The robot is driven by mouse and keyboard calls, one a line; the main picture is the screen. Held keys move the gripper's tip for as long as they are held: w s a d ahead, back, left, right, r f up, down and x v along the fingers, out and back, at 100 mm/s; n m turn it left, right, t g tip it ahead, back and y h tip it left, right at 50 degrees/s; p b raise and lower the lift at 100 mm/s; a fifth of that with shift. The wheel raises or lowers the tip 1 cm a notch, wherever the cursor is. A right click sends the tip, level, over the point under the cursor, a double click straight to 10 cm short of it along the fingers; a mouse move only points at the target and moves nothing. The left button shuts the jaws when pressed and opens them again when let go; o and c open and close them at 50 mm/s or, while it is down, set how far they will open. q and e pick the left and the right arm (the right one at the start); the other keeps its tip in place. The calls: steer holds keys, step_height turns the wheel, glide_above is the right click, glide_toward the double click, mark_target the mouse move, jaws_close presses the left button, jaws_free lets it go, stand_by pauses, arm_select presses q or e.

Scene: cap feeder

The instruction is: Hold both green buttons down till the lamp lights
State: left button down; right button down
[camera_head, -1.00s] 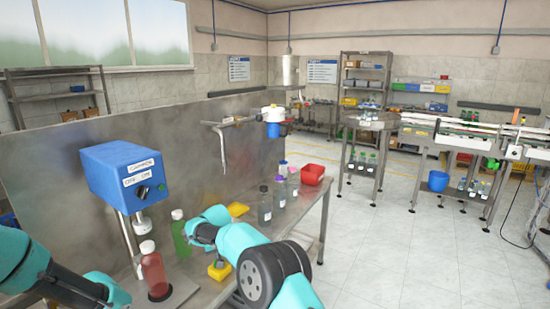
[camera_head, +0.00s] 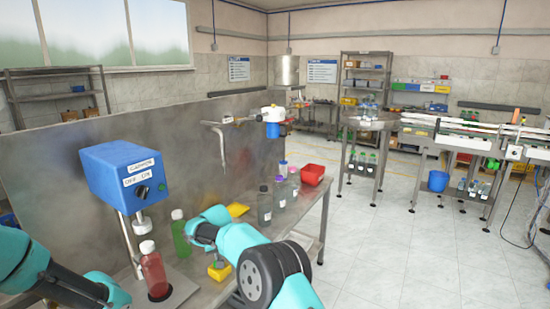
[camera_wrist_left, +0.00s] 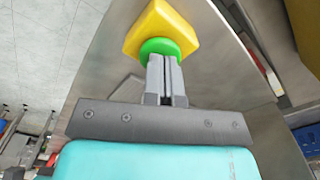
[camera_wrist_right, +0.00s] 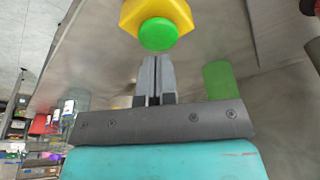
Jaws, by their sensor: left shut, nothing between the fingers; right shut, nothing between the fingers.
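In the left wrist view a green button (camera_wrist_left: 158,47) sits on a yellow housing (camera_wrist_left: 160,20). My left gripper (camera_wrist_left: 164,58) is shut and empty, its tips at the near edge of this button; I cannot tell whether it is pressed. In the right wrist view the other green button (camera_wrist_right: 158,34) is on its yellow housing (camera_wrist_right: 182,11). My right gripper (camera_wrist_right: 156,60) is shut and empty, its tips showing a little short of that button. In the head view one yellow housing (camera_head: 219,272) shows below my right arm. The left fingers are hidden there. I make out no lit lamp.
The blue capping machine (camera_head: 124,172) stands over a red bottle (camera_head: 153,272) with a white cap. A green bottle (camera_head: 181,236) is beside it.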

steer(key=shift+s+x, duration=0.25)
steer(key=shift+x, duration=0.95)
stand_by(1.5)
steer(key=shift+d, duration=0.1)
stand_by(0.4)
